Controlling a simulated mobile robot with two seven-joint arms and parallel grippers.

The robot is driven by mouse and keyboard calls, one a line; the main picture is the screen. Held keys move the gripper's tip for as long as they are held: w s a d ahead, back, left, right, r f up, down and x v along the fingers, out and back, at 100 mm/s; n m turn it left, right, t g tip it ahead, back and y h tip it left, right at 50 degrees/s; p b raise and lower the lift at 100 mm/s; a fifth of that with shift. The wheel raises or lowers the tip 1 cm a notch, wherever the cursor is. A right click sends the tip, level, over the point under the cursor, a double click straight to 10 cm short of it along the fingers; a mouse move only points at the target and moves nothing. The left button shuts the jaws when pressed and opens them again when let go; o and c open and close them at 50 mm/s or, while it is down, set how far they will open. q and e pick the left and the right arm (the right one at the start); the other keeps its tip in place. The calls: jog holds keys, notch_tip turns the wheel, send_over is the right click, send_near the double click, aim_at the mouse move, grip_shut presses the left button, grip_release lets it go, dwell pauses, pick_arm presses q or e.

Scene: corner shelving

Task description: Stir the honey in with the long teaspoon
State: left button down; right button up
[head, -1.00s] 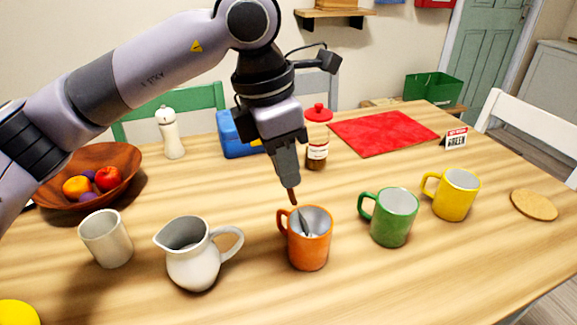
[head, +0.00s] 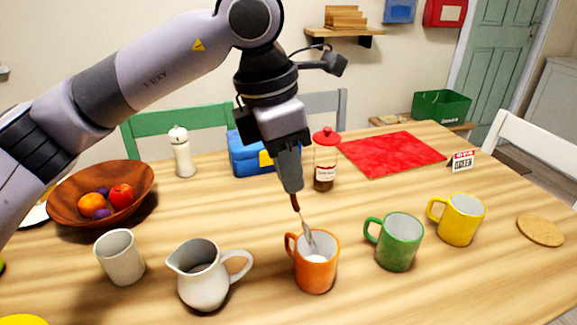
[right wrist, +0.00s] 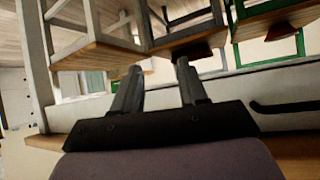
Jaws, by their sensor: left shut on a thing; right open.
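My left gripper (head: 292,188) is shut on the brown handle end of the long teaspoon (head: 308,232). The spoon slants down to the orange mug (head: 316,272). A jar with a red lid and dark contents, likely the honey (head: 325,178), stands behind the mug. My right gripper (right wrist: 156,68) is open and empty in the right wrist view.
A white jug (head: 203,277) and a pale cup (head: 120,258) stand left of the orange mug. A green mug (head: 399,243) and a yellow mug (head: 460,220) stand to its right. A fruit bowl (head: 70,212), blue box (head: 248,155) and red cloth (head: 392,153) lie farther back.

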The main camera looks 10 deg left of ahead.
dwell(0.4)
pick_arm(q)
jog(key=shift+r+p, duration=1.85)
jog(key=shift+r, duration=0.7)
jog(key=shift+f, duration=0.1)
